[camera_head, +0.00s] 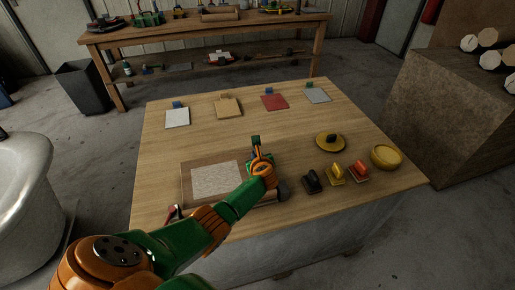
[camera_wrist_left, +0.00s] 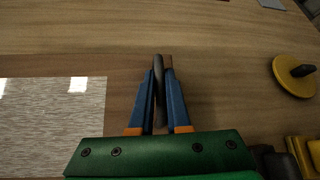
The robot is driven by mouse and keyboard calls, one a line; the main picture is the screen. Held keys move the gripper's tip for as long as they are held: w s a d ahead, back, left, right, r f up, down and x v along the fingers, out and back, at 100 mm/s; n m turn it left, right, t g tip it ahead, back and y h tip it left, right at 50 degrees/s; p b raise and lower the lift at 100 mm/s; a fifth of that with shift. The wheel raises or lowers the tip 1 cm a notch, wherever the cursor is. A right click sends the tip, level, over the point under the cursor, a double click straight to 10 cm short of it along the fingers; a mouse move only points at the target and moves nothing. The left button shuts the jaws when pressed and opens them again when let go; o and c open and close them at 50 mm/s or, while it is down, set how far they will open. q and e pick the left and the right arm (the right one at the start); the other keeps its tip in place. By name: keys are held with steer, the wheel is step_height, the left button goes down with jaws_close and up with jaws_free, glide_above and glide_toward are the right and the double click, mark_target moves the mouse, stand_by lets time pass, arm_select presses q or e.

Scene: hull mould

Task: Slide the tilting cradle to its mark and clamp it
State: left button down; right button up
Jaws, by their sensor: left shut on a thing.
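The brown cradle (camera_head: 187,184) lies on the near half of the wooden table, with a pale speckled panel (camera_head: 216,180) on it. The panel also shows at the left of the left wrist view (camera_wrist_left: 55,125). My left gripper (camera_head: 257,150) is over the cradle's right end. In the left wrist view its two blue fingers (camera_wrist_left: 160,75) are shut on a slim dark bar, perhaps a handle (camera_wrist_left: 158,75). My arm hides the cradle's lower right part. A small red-handled thing, perhaps a clamp (camera_head: 174,212), lies at its near left corner. I cannot make out the mark. My right gripper is not in view.
Black, yellow and red hand blocks (camera_head: 336,174) stand right of the cradle. Several flat coloured sheets (camera_head: 275,102) lie along the back. The table's middle (camera_head: 200,138) is clear.

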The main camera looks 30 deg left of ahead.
arm_select(q)
steer(key=shift+w+a+f, duration=0.15)
steer(key=shift+f, duration=0.2)
steer(key=shift+f+g+h, duration=0.25)
steer(key=shift+g+h, duration=0.05)
steer(key=shift+h, duration=0.1)
steer(key=shift+s+f, duration=0.1)
steer(key=shift+s, duration=0.1)
steer(key=c, duration=1.2)
jaws_free()
steer(key=shift+o, duration=0.2)
steer(key=shift+w, duration=0.1)
steer(key=p+v, duration=0.5)
steer(key=v, duration=0.1)
steer(key=shift+r+p, duration=0.35)
steer(key=shift+p, duration=0.05)
steer(key=shift+s+d, duration=0.3)
steer(key=shift+d, duration=0.05)
